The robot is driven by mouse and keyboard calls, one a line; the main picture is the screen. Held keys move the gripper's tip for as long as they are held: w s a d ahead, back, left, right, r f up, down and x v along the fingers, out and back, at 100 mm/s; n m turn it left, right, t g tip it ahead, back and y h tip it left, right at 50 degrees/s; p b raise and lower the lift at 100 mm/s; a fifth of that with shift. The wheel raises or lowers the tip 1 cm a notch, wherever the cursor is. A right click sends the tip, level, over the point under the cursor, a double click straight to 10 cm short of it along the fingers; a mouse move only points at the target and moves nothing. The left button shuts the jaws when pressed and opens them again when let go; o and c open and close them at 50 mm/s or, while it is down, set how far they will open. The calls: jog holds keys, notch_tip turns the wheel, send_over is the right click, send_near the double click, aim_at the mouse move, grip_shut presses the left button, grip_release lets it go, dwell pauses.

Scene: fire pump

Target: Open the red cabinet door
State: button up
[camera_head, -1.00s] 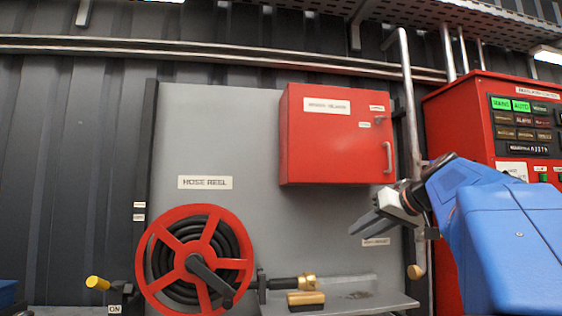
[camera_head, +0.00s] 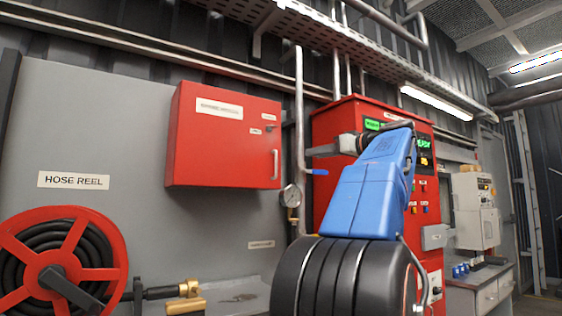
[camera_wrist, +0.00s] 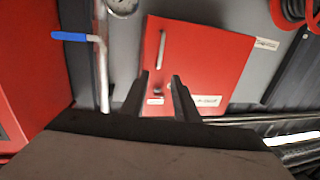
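The red cabinet (camera_head: 225,140) hangs on the grey panel in the head view, and its door is closed. A pale vertical handle (camera_head: 275,164) sits near the door's right edge. My gripper (camera_head: 318,151) is to the right of the cabinet, apart from it, and points left. In the wrist view the cabinet (camera_wrist: 205,62) appears upside down, with its handle (camera_wrist: 161,50) beyond the fingertips. My gripper (camera_wrist: 160,80) shows two separated fingers there with nothing between them.
A pipe with a blue lever (camera_head: 316,172) and a gauge (camera_head: 290,196) stand right of the cabinet. A red control cabinet (camera_head: 330,125) is behind my arm. The hose reel (camera_head: 62,262) is at lower left. Overhead runs a cable tray (camera_head: 330,35).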

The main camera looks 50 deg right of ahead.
jog(key=w, duration=1.7)
jog(key=shift+d, duration=0.35)
grip_shut()
